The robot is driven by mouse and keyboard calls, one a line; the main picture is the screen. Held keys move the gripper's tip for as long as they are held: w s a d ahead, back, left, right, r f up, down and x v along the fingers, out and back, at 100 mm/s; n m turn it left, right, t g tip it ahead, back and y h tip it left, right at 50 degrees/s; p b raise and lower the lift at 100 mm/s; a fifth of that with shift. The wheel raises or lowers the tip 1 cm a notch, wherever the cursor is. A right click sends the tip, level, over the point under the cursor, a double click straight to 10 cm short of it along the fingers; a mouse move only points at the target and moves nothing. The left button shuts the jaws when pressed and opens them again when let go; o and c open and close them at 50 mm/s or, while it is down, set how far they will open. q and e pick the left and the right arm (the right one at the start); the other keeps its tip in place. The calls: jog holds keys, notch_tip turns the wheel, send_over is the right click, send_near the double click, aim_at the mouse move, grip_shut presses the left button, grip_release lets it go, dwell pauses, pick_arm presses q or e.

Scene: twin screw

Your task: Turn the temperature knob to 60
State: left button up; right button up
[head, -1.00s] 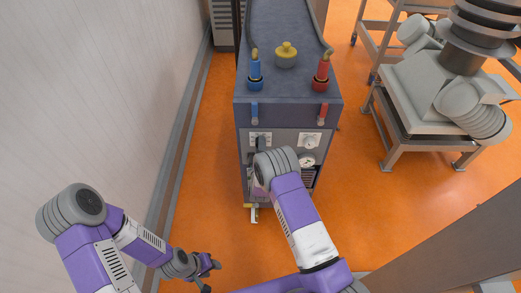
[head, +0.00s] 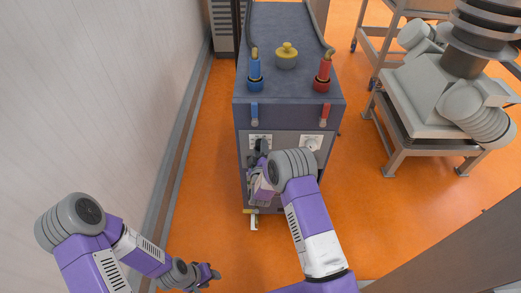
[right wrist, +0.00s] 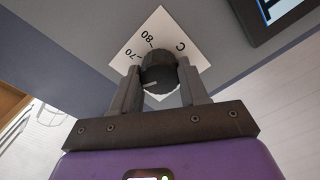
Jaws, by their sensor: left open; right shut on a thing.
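The temperature knob (right wrist: 158,70) is black and round, on a white plate (right wrist: 133,45) marked 70, 80 and C in the right wrist view. A light line shows on the knob's lower left side; the 60 mark is not visible. My right gripper (right wrist: 160,88) is shut on the knob, one finger on each side. In the head view my right gripper (head: 262,149) is at the left plate on the machine's front and covers most of the knob. My left gripper (head: 208,276) is open, low and away from the machine, with nothing seen in it.
The grey machine (head: 287,110) has a second white-plated knob (head: 312,142) to the right. Blue (head: 255,72) and red (head: 323,74) fittings and a yellow cap (head: 286,55) stand on top. A wall (head: 120,90) is at left. Orange floor is clear in front.

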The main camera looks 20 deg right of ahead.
jog(key=shift+a, duration=0.15)
jog(key=o, duration=1.1)
jog(key=shift+c, duration=0.2)
jog(key=v, duration=0.7)
jog(key=shift+s+p, duration=0.3)
jog(key=shift+p, duration=0.1)
